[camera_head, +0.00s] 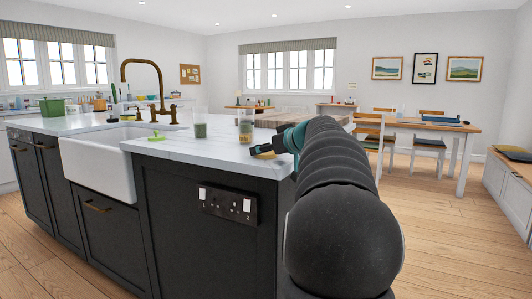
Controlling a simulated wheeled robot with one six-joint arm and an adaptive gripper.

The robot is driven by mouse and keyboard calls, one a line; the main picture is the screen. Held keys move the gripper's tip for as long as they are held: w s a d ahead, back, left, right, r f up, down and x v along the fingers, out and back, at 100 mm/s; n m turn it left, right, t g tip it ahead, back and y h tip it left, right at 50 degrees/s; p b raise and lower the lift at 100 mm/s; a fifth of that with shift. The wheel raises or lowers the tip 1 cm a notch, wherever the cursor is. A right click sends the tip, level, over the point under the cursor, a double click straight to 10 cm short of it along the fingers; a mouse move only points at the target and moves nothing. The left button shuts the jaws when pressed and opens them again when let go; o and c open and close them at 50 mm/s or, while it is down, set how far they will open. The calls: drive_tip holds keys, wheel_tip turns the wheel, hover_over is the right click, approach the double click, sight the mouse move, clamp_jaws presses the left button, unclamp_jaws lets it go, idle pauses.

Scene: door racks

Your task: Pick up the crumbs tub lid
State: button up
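My gripper (263,149), dark with teal parts, is low over the near right end of the white island worktop. A small tan-yellow round piece (265,155), perhaps the crumbs tub lid, shows right at its fingertips. I cannot tell whether the fingers grip it or are just above it. A clear tub with brownish contents (245,132) stands upright behind the gripper, with yellow near its top. A bright green lid-like piece with a knob (156,136) lies further left on the worktop.
The white worktop (185,150) is clear between the green piece and my gripper. A wooden board (285,118) lies behind, partly hidden by my arm. A white sink (95,165) and brass tap (160,75) are at left. A dining table (430,127) with chairs stands back right.

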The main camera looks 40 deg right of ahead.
idle(0.3)
drive_tip(key=shift+r, duration=0.6)
drive_tip(key=r, duration=0.3)
drive_tip(key=shift+w+d+r+p, duration=0.2)
drive_tip(key=shift+d+p, duration=0.15)
drive_tip(key=w+d+r+p, duration=0.3)
drive_tip(key=d+r, duration=0.3)
drive_tip(key=d, duration=0.3)
drive_tip(key=shift+w+d, duration=0.35)
drive_tip(key=shift+w, duration=0.55)
drive_tip(key=shift+r, duration=0.15)
drive_tip(key=shift+a, duration=0.1)
